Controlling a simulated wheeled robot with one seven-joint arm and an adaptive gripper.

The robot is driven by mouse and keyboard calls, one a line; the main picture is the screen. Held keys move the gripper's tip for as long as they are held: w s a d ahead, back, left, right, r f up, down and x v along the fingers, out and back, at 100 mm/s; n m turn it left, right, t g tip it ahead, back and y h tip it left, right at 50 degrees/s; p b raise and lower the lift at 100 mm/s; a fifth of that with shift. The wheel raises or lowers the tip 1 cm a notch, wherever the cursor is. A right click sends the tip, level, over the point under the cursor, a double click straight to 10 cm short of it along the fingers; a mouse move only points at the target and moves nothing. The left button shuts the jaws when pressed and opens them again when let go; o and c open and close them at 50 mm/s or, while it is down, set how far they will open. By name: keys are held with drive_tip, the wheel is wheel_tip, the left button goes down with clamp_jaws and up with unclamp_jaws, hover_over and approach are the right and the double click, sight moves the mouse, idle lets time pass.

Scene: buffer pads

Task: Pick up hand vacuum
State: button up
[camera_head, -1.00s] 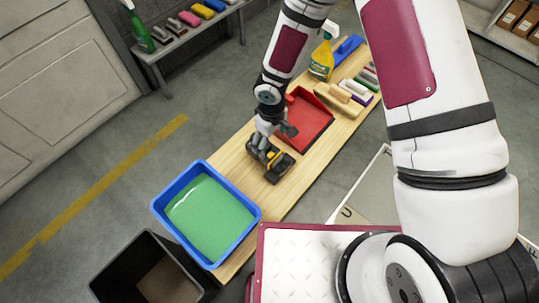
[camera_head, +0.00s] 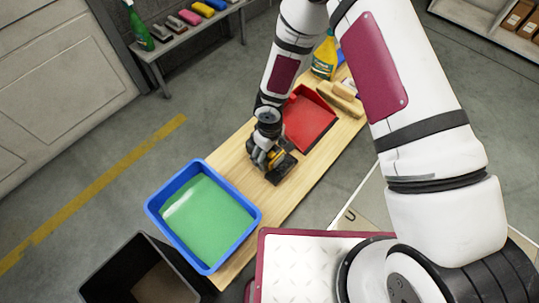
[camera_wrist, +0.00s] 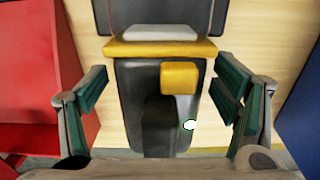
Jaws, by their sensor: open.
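The hand vacuum (camera_head: 281,168) is dark with yellow parts and rests on the wooden table, between the red dustpan and the blue tub. In the wrist view the hand vacuum (camera_wrist: 163,90) fills the middle, showing a yellow band and a yellow block on its dark body. My gripper (camera_head: 265,160) is right over it and hides part of it in the head view. In the wrist view my gripper (camera_wrist: 163,105) is open, with one finger on each side of the hand vacuum. Gaps show between the fingers and its body.
A red dustpan (camera_head: 309,118) lies just beyond the hand vacuum. A blue tub (camera_head: 152,208) with green contents stands at the near end of the wooden table (camera_head: 290,203). A spray bottle (camera_head: 324,60) and brushes (camera_head: 341,97) are at the far end. A dark bin (camera_head: 97,288) stands below.

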drive_tip(key=shift+c, duration=0.6)
drive_tip(key=c, duration=1.7)
drive_tip(key=shift+c, duration=0.2)
drive_tip(key=shift+r, duration=0.15)
wheel_tip(320, 180, up, 10)
drive_tip(key=p, duration=0.4)
